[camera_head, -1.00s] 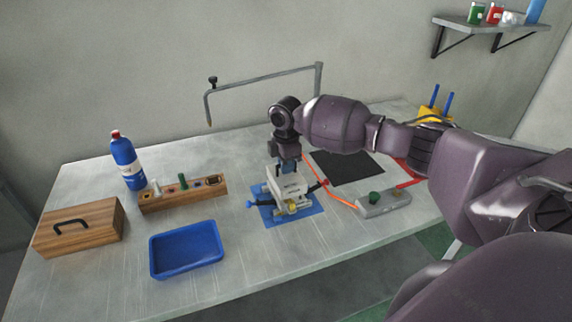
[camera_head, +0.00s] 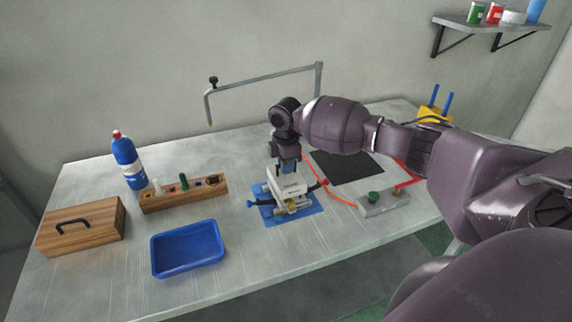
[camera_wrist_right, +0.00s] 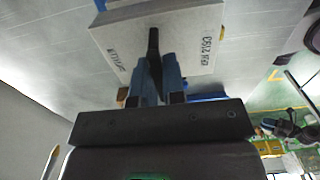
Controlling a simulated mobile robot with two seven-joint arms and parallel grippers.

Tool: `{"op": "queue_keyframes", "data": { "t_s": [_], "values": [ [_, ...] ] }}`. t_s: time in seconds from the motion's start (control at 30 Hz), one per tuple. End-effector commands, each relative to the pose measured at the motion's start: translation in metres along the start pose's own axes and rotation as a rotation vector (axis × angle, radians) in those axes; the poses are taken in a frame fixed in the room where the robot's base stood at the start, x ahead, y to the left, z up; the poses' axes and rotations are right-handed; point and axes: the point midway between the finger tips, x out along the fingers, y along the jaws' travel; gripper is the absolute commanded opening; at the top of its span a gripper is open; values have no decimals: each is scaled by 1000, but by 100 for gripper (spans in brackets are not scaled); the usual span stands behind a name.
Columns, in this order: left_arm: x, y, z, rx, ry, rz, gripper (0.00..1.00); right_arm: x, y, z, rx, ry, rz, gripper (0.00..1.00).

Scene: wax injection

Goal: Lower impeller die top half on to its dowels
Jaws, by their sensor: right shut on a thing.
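The impeller die top half (camera_head: 287,185) is a light grey block with dark lettering. My right gripper (camera_head: 286,168) is shut on it from above. In the right wrist view the right gripper (camera_wrist_right: 155,62) holds a dark upright piece in the middle of the block's top (camera_wrist_right: 188,42). The block sits over a fixture with brass-coloured and dark parts (camera_head: 293,208) on a blue mat (camera_head: 272,217). The dowels are hidden beneath the block, so I cannot tell whether it touches them. My left gripper is not in view.
A blue tray (camera_head: 187,272), wooden box (camera_head: 82,228), wooden rack (camera_head: 170,203) and blue bottle (camera_head: 128,162) stand to the left. A grey control box (camera_head: 383,203) with an orange hose and a black mat (camera_head: 347,168) lie to the right. A metal frame (camera_head: 262,78) rises behind.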

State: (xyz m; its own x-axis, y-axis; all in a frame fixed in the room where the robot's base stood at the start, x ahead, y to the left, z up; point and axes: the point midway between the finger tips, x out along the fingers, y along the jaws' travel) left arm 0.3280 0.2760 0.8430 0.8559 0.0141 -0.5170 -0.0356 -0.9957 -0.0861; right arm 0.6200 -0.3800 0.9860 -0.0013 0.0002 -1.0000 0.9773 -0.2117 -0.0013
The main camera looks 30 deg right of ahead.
Motion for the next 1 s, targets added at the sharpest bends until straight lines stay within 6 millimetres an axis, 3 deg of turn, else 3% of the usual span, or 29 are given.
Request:
{"op": "queue_keyframes", "data": {
  "t_s": [1.0],
  "values": [
    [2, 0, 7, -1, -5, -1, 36, 17, 1, 0, 0, 1, 3, 0]
  ]
}}
